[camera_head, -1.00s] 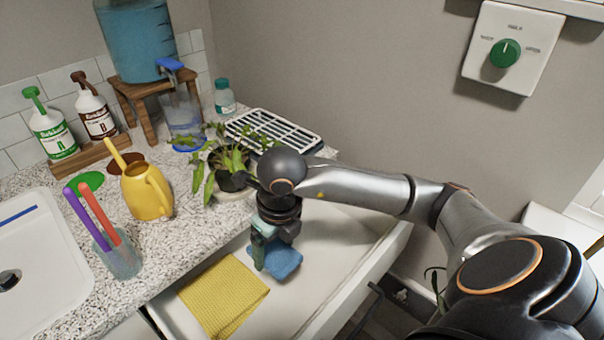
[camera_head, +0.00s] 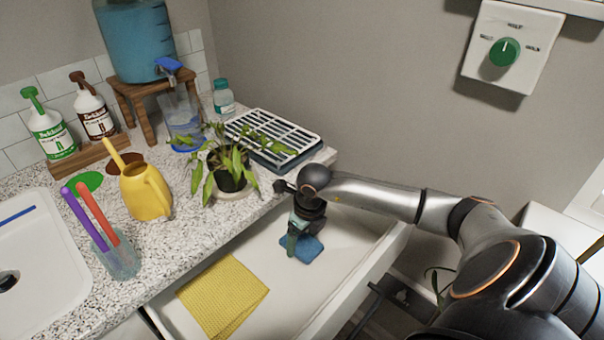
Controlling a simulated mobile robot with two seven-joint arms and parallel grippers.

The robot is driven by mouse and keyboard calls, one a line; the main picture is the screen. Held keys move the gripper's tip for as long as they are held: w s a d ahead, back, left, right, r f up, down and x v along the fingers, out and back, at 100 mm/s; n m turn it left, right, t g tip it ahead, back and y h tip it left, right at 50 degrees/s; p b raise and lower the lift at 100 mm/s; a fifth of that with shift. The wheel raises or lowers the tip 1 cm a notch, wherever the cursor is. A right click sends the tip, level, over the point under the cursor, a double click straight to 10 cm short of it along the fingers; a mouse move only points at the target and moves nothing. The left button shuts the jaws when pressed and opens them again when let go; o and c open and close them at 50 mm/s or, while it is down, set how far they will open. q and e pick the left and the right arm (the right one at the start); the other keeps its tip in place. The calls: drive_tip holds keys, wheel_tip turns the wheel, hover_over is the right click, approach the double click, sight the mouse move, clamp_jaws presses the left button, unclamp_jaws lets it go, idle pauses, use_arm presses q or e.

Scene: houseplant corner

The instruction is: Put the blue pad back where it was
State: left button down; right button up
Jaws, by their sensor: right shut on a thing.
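The blue pad (camera_head: 309,247) is in the open drawer (camera_head: 262,246), toward its back right part. My right gripper (camera_head: 296,244) points down into the drawer and is shut on the pad. Part of the pad is hidden behind the fingers. I cannot tell whether the pad touches the drawer floor. My left gripper is not in view.
A yellow cloth (camera_head: 222,297) lies in the drawer, left of the pad. A potted plant (camera_head: 230,171) and a drying rack (camera_head: 273,135) stand on the counter behind. A yellow watering can (camera_head: 146,192) stands left. The drawer floor around the pad is clear.

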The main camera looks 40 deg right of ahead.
sight(307, 246)
drive_tip(key=shift+f, duration=0.25)
drive_tip(key=shift+f, duration=0.1)
drive_tip(key=o, duration=1.1)
drive_tip(key=r, duration=0.4)
drive_tip(key=s+r, duration=0.1)
drive_tip(key=r, duration=0.7)
drive_tip(key=shift+s, duration=0.4)
